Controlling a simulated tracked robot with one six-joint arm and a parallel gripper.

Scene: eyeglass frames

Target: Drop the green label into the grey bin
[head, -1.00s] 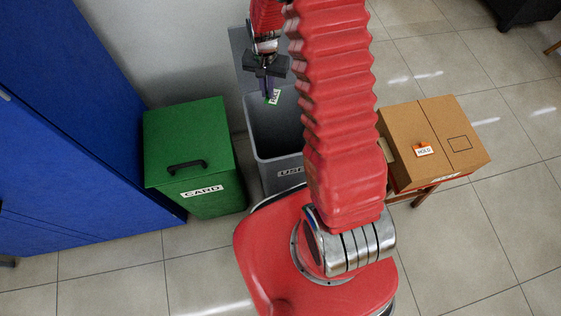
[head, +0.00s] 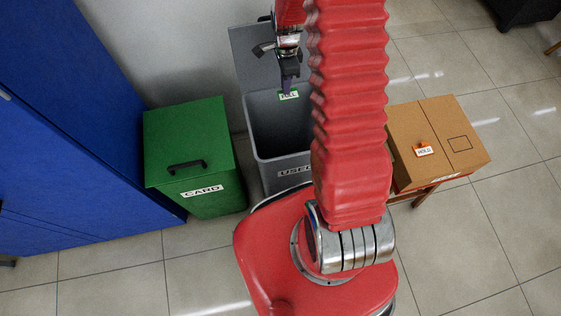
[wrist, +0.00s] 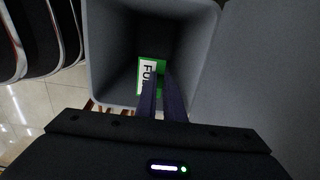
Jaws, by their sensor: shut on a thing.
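The green label (head: 288,95), with a white face and dark letters, hangs from my gripper (head: 288,84) over the open mouth of the grey bin (head: 283,172). In the wrist view the label (wrist: 147,68) shows between and beyond the fingertips of my gripper (wrist: 160,88), and part of the word "FULL" seems readable. My gripper is shut on the label. The bin's opening (wrist: 104,50) surrounds the label in the wrist view, and its inside is dark. The bin's lid stands open at the back. My arm hides the bin's right side in the head view.
A green box (head: 190,150) marked "CARD" with a closed lid stands left of the bin. A cardboard box (head: 440,140) with a "HOLD" tag (head: 424,151) sits on a small stand at the right. A blue cabinet (head: 70,130) stands at the far left.

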